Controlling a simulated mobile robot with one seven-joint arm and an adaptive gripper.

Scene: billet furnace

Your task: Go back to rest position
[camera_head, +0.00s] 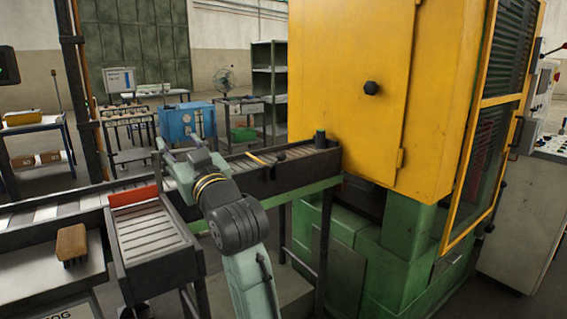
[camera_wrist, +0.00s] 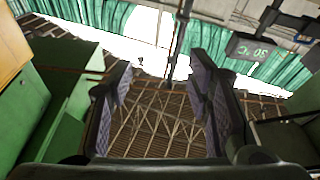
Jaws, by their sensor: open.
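My arm rises from the bottom middle of the head view, and my gripper (camera_head: 165,150) is at its far end, above the conveyor (camera_head: 105,189). In the wrist view my gripper (camera_wrist: 165,90) shows two dark fingers spread apart with nothing between them. Through the gap I see the roof trusses, so the wrist camera faces upward. What lies directly behind my arm on the conveyor is hidden.
A yellow furnace cabinet (camera_head: 345,85) on a green base stands right. A roller side table (camera_head: 150,235) with a red plate (camera_head: 132,196) is left of my arm. A brush (camera_head: 71,244) lies at lower left. A blue box (camera_head: 186,121) stands behind.

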